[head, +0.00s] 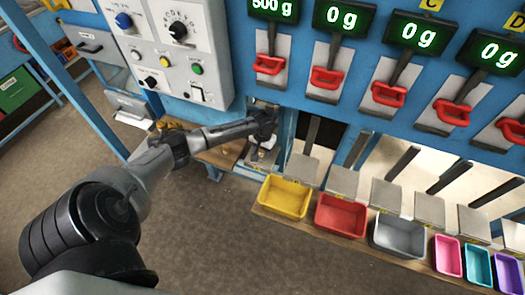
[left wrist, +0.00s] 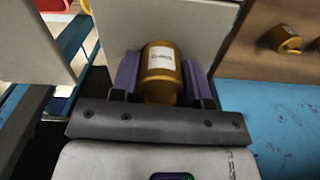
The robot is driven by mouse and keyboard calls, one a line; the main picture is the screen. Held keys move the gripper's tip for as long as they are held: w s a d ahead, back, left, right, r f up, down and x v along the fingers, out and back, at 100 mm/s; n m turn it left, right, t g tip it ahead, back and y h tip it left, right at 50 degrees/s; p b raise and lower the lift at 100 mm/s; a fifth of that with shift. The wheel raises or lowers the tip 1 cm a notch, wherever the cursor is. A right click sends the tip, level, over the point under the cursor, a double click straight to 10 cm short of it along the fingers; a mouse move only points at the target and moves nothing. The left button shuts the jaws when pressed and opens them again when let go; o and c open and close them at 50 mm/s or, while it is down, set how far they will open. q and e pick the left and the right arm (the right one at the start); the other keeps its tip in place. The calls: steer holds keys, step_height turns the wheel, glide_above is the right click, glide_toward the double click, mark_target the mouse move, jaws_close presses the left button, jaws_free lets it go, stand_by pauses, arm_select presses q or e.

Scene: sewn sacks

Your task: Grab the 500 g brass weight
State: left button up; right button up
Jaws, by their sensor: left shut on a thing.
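A brass weight (left wrist: 161,72) with a white label stands between the two purple-padded fingers of my left gripper (left wrist: 160,82) in the left wrist view. The gripper is shut on it; the label's print is too small to read surely. In the head view my left gripper (head: 264,128) is at the opening under the leftmost display, and the weight cannot be made out clearly there. My right gripper is not in view.
The leftmost display (head: 272,8) reads 500 g; the others shown read 0 g. Red-handled levers (head: 327,78) hang below. A yellow bin (head: 284,197) and a red bin (head: 341,214) stand in a row. Other brass weights (left wrist: 284,39) sit on a wooden board.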

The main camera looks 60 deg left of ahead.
arm_select(q)
jaws_close()
steer(key=shift+r, duration=0.1)
